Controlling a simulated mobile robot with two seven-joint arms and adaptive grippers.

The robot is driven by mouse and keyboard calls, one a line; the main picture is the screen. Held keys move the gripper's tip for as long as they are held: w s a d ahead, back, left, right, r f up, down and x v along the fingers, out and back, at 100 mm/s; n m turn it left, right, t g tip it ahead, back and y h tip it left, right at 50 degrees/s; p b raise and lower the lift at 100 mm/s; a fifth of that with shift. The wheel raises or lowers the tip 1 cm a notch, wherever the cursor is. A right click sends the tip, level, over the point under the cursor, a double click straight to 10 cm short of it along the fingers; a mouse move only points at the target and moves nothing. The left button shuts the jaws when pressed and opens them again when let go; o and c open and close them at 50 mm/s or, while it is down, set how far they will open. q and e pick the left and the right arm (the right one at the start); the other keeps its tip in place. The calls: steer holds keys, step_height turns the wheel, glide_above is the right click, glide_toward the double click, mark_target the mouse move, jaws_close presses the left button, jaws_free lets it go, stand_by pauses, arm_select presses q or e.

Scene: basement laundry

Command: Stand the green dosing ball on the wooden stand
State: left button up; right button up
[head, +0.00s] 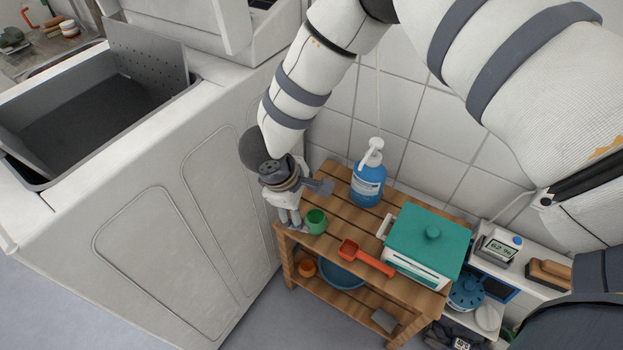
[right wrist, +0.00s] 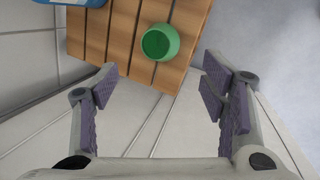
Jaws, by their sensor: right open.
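The green dosing ball (head: 316,221) is a small round cup-like thing. It rests on the slatted top of the wooden stand (head: 338,178), at the left front corner. In the right wrist view the ball (right wrist: 160,42) sits on the slats of the stand (right wrist: 118,40) near their edge, its darker round face towards the camera. My right gripper (head: 290,220) is open and empty, just left of the ball in the head view. In the right wrist view the ball lies beyond the open fingers (right wrist: 162,95), roughly between them and apart from both. My left gripper is not in view.
A blue pump bottle (head: 368,182), a red-orange scoop (head: 365,258) and a teal-lidded box (head: 428,238) share the top. A blue basin (head: 342,274) is on the lower shelf. A white washer (head: 150,215) stands close on the left, a tiled wall (head: 425,130) behind.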

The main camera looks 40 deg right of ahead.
steer(key=s+d+f+m, duration=0.1)
steer(key=s+f, duration=0.4)
steer(key=s, duration=0.5)
steer(key=s+d+f+m, duration=0.1)
steer(key=s+f, duration=0.4)
steer(key=s, duration=0.5)
steer(key=s+a+r+m+g+y, duration=0.1)
steer(key=s+r+m+g+y, duration=0.15)
steer(key=s, duration=0.95)
steer(key=s+a+r+m+g+y, duration=0.1)
steer(key=s+a+r+m+g, duration=0.2)
steer(key=s, duration=1)
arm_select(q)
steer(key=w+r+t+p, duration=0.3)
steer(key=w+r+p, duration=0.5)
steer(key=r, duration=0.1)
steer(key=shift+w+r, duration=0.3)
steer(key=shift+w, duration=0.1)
arm_select(e)
steer(key=w+d+r+t, duration=0.1)
steer(key=w+r+t, duration=0.2)
steer(key=w+r, duration=0.4)
steer(key=shift+w+d+r, duration=0.15)
steer(key=shift+w+r, duration=0.2)
steer(key=shift+w, duration=0.6)
